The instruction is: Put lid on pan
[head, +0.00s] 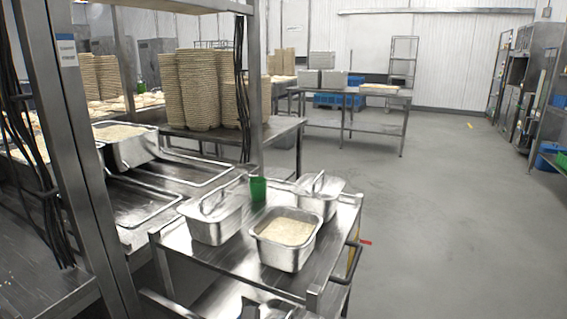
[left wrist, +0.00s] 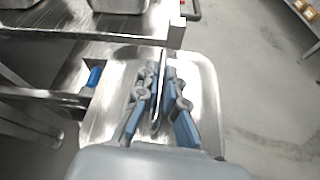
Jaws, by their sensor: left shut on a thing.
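In the left wrist view my left gripper (left wrist: 161,80) is shut on the upright handle of a shiny metal lid (left wrist: 205,85). The lid is off any pan, beside the cart's edge. In the head view an open metal pan (head: 283,256) filled with rice stands at the front of the cart. A pan with its lid on (head: 213,222) stands to its left, and another lidded pan (head: 318,206) stands behind it to the right. My right gripper is in neither view.
The steel cart (head: 205,262) has a green cup (head: 258,188) between the lidded pans. A rack post (head: 75,150) stands at left, beside a counter with trays and a rice container (head: 130,150). Stacked baskets (head: 200,90) are behind. The floor at right is clear.

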